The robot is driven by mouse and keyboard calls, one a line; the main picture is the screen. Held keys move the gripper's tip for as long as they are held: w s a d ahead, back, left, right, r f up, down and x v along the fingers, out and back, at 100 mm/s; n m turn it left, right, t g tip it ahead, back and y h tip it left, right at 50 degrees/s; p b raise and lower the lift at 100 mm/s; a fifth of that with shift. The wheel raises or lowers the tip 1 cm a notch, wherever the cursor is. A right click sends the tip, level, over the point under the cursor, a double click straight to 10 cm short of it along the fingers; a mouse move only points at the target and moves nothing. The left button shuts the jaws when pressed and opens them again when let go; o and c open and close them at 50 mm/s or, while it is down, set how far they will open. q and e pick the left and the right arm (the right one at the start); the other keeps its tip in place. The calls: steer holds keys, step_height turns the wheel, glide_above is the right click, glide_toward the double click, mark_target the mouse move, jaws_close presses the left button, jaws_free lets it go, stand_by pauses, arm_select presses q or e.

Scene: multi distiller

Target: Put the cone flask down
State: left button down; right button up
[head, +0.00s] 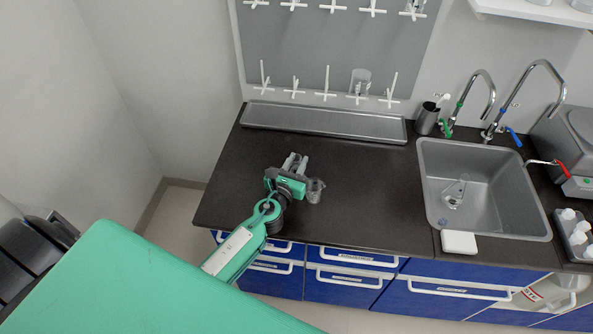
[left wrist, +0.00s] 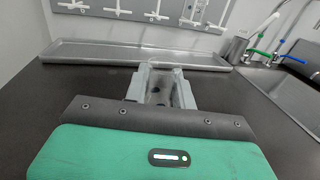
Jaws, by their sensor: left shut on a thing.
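My left gripper (head: 297,163) reaches over the dark countertop, left of the sink, with its fingers pointing toward the back wall. It is shut on the cone flask, whose clear glass is hard to make out between the fingers. In the left wrist view the fingers (left wrist: 162,88) sit close together ahead of the green gripper body, and most of the flask is hidden. I cannot tell whether the flask touches the counter. A small clear glass vessel (head: 315,190) shows just right of the gripper. My right gripper is out of view.
A long grey tray (head: 325,123) lies along the back below a peg rack (head: 335,45) with a glass beaker (head: 360,80). The sink (head: 485,190) at right holds clear glassware (head: 455,190). A white block (head: 459,242) lies at its front edge. Counter between gripper and sink is clear.

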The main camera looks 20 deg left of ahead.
arm_select(q)
steer(key=shift+f+b, duration=0.3)
steer(key=shift+f, duration=0.75)
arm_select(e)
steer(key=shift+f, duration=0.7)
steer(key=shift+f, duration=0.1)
arm_select(q)
steer(key=shift+f, duration=0.2)
steer(key=c, duration=1.1)
jaws_free()
steer(key=shift+c, duration=0.2)
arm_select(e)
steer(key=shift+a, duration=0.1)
arm_select(q)
steer(key=shift+r, duration=0.15)
steer(key=shift+r, duration=0.2)
steer(key=s, duration=0.3)
steer(key=s+b, duration=0.1)
steer(key=s, duration=0.3)
steer(key=s+b, duration=0.1)
steer(key=s, duration=0.2)
steer(key=shift+s+d+f, duration=0.2)
steer(key=shift+s+d, duration=0.15)
steer(key=shift+s, duration=0.05)
steer(key=shift+s+r+b, duration=0.1)
steer(key=shift+s+b, duration=0.2)
steer(key=shift+s, duration=0.3)
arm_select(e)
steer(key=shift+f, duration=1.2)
